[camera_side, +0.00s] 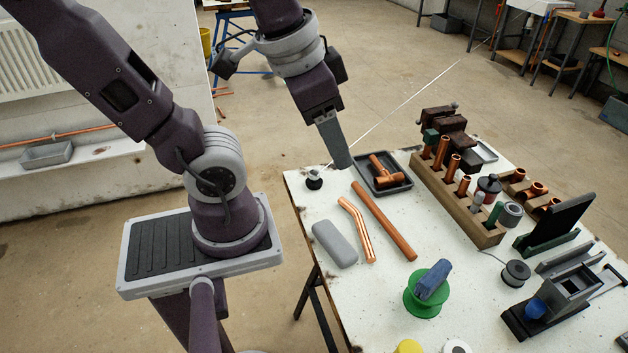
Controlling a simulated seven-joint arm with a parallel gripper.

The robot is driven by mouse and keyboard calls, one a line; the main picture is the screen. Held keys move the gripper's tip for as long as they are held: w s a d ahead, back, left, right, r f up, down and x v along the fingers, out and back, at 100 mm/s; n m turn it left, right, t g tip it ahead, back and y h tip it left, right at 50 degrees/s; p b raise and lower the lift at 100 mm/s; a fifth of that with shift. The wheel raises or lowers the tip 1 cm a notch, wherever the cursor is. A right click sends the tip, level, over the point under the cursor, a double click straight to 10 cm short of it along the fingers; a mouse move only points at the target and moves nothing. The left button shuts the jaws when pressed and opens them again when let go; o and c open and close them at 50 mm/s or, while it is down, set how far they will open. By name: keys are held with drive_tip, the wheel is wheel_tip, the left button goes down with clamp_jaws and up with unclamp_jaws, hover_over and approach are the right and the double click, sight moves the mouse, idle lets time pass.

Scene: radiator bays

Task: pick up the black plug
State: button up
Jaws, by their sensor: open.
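A small black piece with a pale grey top (314,180) stands near the far left corner of the white table; it looks like the black plug, though it is too small to be sure. My gripper (337,156) points down above the far edge of the table, to the right of this piece and higher than it. The gripper is open, with nothing seen in it. Its fingers overlap in this view, so the gap between them is hidden.
A dark tray with copper fittings (401,188) lies just right of my gripper. A copper pipe (384,221), a bent pipe (355,228) and a grey case (335,244) lie nearer. A wooden rack (443,196) of upright copper pipes stands further right.

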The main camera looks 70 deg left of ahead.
sight(311, 172)
drive_tip(key=w+a+f+m+g+y, duration=0.35)
drive_tip(key=w+a+f+g, duration=0.3)
drive_tip(key=a+f, duration=0.3)
drive_tip(key=a+f+m+g+y, duration=0.1)
drive_tip(key=a+f+m+y, duration=0.1)
drive_tip(key=a+f, duration=0.3)
drive_tip(key=w+a+f+m+g+y, duration=0.1)
drive_tip(key=a+f+m+y, duration=0.2)
drive_tip(key=f, duration=0.4)
drive_tip(key=w+a+f+m+g+y, duration=0.1)
drive_tip(key=a+f+m+y, duration=0.2)
drive_tip(key=a+f, duration=0.3)
drive_tip(key=shift+w+a+f+m, duration=0.2)
drive_tip(key=shift+a+f+m, duration=0.1)
drive_tip(key=shift+a+m, duration=0.25)
drive_tip(key=shift+m, duration=0.3)
drive_tip(key=x, duration=0.7)
drive_tip(key=shift+s+a+f, duration=0.15)
drive_tip(key=shift+s+f, duration=0.25)
clamp_jaws()
